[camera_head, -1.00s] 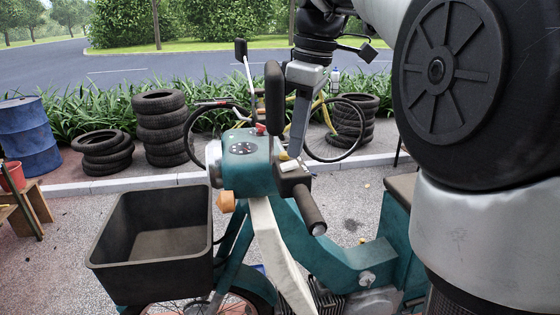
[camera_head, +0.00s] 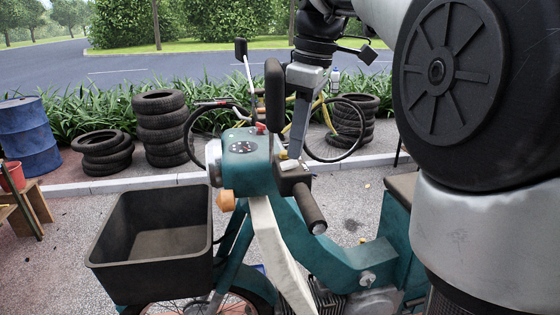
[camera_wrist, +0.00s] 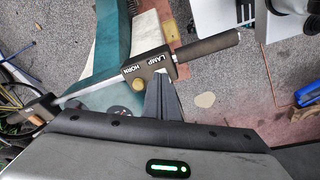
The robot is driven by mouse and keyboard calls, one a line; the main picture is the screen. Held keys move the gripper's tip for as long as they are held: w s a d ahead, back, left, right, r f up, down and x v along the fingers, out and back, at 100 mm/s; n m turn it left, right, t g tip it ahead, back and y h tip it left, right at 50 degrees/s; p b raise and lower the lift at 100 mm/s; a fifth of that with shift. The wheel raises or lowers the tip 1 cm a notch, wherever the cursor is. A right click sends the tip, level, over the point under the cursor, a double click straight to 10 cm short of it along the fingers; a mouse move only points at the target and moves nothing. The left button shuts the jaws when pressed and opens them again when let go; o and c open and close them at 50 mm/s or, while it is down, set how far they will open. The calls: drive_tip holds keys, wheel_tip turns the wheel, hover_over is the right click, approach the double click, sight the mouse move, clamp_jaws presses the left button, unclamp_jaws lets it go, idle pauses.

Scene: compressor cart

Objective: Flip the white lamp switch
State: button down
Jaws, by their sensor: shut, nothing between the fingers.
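The white lamp switch (camera_head: 289,166) is a small pale piece on top of the dark handlebar switch box (camera_head: 294,181), beside the black grip (camera_head: 311,210). My gripper (camera_head: 293,155) is shut and empty, pointing down with its tips at or just above the box, close to the switch. I cannot tell whether they touch it. In the wrist view, the box (camera_wrist: 148,66) carries the words LAMP and HORN, and my gripper (camera_wrist: 161,80) is at its lower edge.
The teal motorbike body (camera_head: 250,165) is below my arm. A black front basket (camera_head: 150,240) is at left. A mirror (camera_head: 274,95) stands close left of my gripper. Tyre stacks (camera_head: 160,130) and a blue barrel (camera_head: 28,137) are farther back.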

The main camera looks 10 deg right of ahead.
drive_tip(key=shift+f+b, duration=0.3)
drive_tip(key=shift+f, duration=0.2)
wheel_tip(320, 180, up, 5)
drive_tip(key=p, duration=0.4)
drive_tip(key=shift+r, duration=1.05)
